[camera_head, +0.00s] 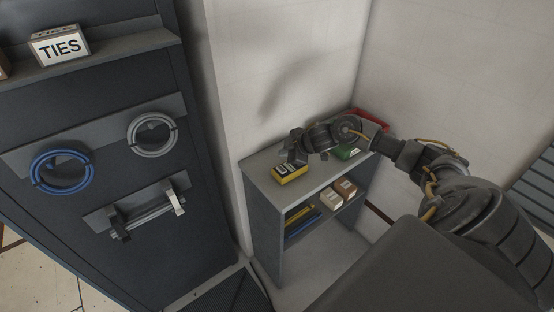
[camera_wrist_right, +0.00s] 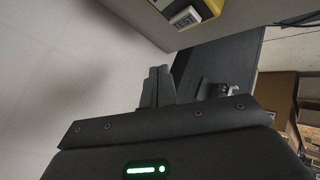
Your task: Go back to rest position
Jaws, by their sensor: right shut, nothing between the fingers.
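My right arm reaches in from the right in the head view. Its gripper (camera_head: 297,146) is over the left part of a small grey shelf unit (camera_head: 256,166), just above and behind a yellow box (camera_head: 291,173). The gripper is shut and empty. In the right wrist view its fingers (camera_wrist_right: 158,86) are together, and the yellow box (camera_wrist_right: 211,6) with a white TEST label shows at the top, apart from them. My left gripper is not in view.
A green item (camera_head: 347,153) and a red tray (camera_head: 371,119) are on the shelf top, partly behind my arm. Small boxes (camera_head: 332,198) stand on the lower shelf. A dark cabinet (camera_head: 100,180) with a blue ring (camera_head: 40,184), a grey ring (camera_head: 134,140) and a handle stands left.

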